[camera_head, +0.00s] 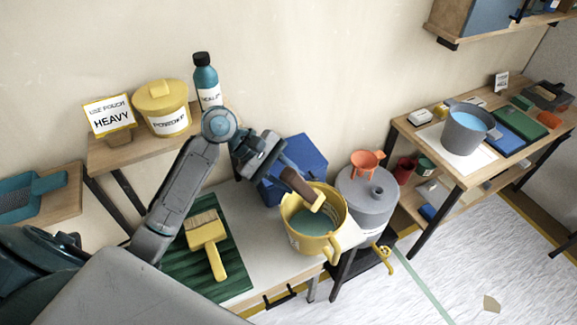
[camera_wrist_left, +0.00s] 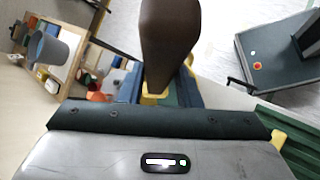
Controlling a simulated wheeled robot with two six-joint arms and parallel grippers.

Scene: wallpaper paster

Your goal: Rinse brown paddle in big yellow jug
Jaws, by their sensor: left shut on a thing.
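My left gripper (camera_head: 279,172) is shut on the brown paddle (camera_head: 298,185), which slants down to the right over the big yellow jug (camera_head: 317,247). The jug stands on the white table and holds teal liquid. A yellow piece shows at the paddle's lower end, inside the jug's rim; I cannot tell whether it touches the liquid. In the left wrist view the brown paddle (camera_wrist_left: 168,40) sticks out from between the fingers of my left gripper (camera_wrist_left: 165,95). My right gripper is not in view.
A yellow brush (camera_head: 207,243) lies on a green ridged tray (camera_head: 238,272) left of the jug. A blue hexagonal object (camera_head: 303,155) is behind the gripper. A grey drum (camera_head: 362,205) with an orange funnel (camera_head: 367,160) stands just right. A grey bucket (camera_head: 466,135) is on the far table.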

